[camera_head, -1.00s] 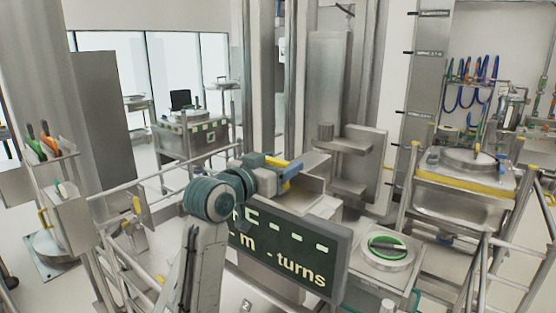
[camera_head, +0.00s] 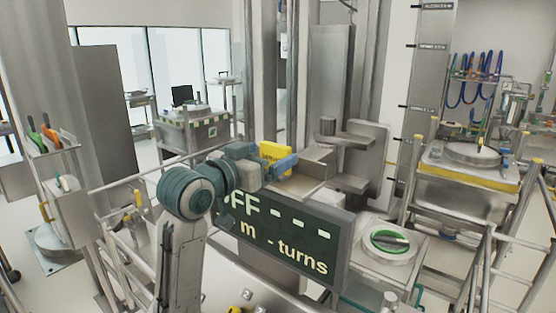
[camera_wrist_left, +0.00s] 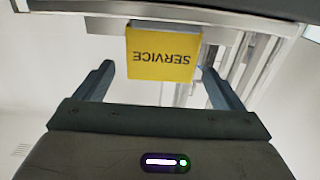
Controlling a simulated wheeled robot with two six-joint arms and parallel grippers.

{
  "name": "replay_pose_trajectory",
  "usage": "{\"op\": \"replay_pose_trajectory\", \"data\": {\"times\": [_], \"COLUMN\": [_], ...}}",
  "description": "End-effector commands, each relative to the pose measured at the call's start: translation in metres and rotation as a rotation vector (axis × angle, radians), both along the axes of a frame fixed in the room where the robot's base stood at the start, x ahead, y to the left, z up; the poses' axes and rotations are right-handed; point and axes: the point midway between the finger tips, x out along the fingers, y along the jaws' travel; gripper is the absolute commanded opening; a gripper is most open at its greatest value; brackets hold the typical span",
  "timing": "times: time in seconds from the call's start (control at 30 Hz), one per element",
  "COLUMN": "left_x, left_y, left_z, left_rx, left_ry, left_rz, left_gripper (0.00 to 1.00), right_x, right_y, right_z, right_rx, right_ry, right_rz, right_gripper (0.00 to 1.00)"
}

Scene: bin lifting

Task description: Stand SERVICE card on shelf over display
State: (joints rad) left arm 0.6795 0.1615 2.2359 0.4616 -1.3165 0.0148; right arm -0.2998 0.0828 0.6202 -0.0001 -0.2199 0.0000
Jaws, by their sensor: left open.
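The yellow SERVICE card (camera_head: 275,155) stands about upright at the shelf (camera_head: 305,187) above the dark display (camera_head: 290,232). Its lower edge is partly hidden by my left gripper in the head view. My left gripper (camera_head: 268,167) is open around the card. In the left wrist view the card (camera_wrist_left: 163,54) lies between the open fingers (camera_wrist_left: 160,72), with a gap on each side, and its lettering appears upside down. The display reads "OFF" and "m - turns", partly covered by my left arm. My right gripper is in no view.
Grey metal blocks and a plate (camera_head: 368,160) rise just right of the shelf. Rails (camera_head: 130,180) run at the left. A holder with coloured handles (camera_head: 52,140) stands far left.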

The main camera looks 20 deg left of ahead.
Motion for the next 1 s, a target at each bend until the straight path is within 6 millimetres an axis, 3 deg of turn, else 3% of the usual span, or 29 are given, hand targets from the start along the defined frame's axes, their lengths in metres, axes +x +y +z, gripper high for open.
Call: {"op": "replay_pose_trajectory", "data": {"times": [0.03, 0.1, 0.4, 0.87, 1.0], "left_x": [-0.011, -0.026, -0.061, -0.067, -0.064], "left_y": [0.005, 0.010, 0.023, 0.024, 0.025], "left_z": [-0.006, -0.006, -0.001, -0.001, -0.019], "left_rx": [0.006, 0.006, 0.003, 0.000, 0.001], "left_ry": [-0.006, -0.006, -0.003, 0.001, 0.036], "left_rz": [0.004, 0.003, 0.002, 0.000, 0.011], "left_gripper": [0.90, 0.90, 0.90, 0.90, 0.90], "right_x": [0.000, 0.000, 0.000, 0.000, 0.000], "right_y": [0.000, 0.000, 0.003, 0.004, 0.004], "right_z": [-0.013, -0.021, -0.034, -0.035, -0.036], "right_rx": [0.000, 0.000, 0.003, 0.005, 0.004], "right_ry": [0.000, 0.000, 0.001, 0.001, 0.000], "right_rz": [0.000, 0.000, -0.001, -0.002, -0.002], "right_gripper": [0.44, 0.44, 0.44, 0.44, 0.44]}}
